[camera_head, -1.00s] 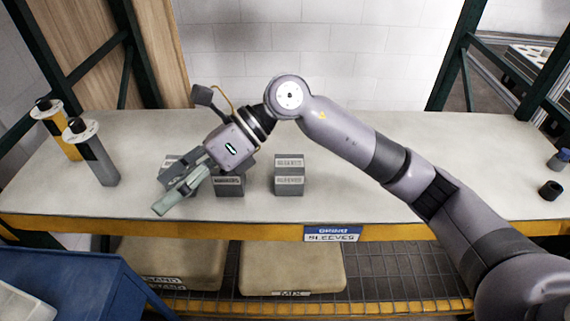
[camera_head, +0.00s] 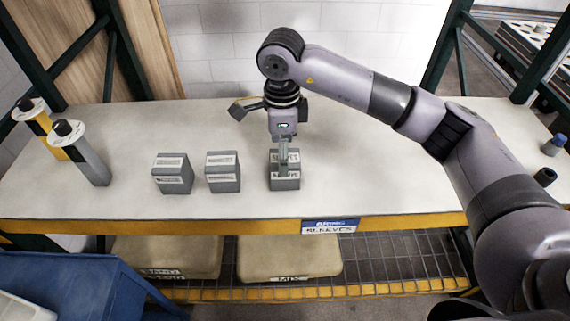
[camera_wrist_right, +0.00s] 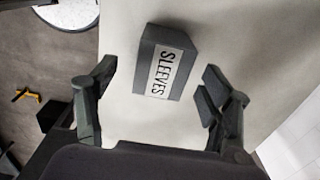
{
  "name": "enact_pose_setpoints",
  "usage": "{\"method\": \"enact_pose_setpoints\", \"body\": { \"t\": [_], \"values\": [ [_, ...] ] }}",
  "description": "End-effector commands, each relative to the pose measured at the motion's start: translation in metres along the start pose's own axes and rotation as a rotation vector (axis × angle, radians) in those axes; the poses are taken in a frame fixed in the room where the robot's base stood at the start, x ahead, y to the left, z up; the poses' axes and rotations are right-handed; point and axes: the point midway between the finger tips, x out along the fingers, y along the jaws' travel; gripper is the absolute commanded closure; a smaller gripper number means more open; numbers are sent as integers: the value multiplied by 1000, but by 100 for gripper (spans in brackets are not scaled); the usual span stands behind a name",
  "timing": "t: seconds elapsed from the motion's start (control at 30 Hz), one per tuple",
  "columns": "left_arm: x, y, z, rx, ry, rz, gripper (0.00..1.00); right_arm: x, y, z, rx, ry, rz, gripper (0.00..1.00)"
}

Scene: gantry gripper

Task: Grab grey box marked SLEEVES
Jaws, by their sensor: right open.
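Three small grey boxes with white labels stand in a row on the table. The rightmost grey box (camera_head: 285,181) is partly hidden behind my right gripper (camera_head: 284,158). In the right wrist view, a grey box marked SLEEVES (camera_wrist_right: 165,65) stands ahead of my right gripper (camera_wrist_right: 158,98), between the lines of its two open fingers, with a gap on either side. The fingers hold nothing. The middle grey box (camera_head: 222,173) and the left grey box (camera_head: 173,174) are to the left; their labels are too small to read. My left gripper is not in view.
A grey canister (camera_head: 90,160) and a yellow canister (camera_head: 45,130) stand at the table's left end.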

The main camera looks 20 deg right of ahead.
Motion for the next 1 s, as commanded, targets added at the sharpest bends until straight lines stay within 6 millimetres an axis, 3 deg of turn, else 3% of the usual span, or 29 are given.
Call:
{"method": "enact_pose_setpoints", "body": {
  "t": [0.13, 0.37, 0.63, 0.93, 1.0],
  "values": [
    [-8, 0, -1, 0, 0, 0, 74, 20, 0, 0, 0, 0, 3, 27],
    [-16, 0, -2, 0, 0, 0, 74, 35, 0, -2, 1, 1, 4, 27],
    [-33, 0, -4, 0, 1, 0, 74, 73, -4, -6, 0, -1, 3, 27],
    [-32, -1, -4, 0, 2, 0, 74, 81, -4, -5, -1, -2, 0, 27],
    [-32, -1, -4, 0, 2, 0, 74, 81, -4, -5, -1, -2, 0, 31]
  ]
}}
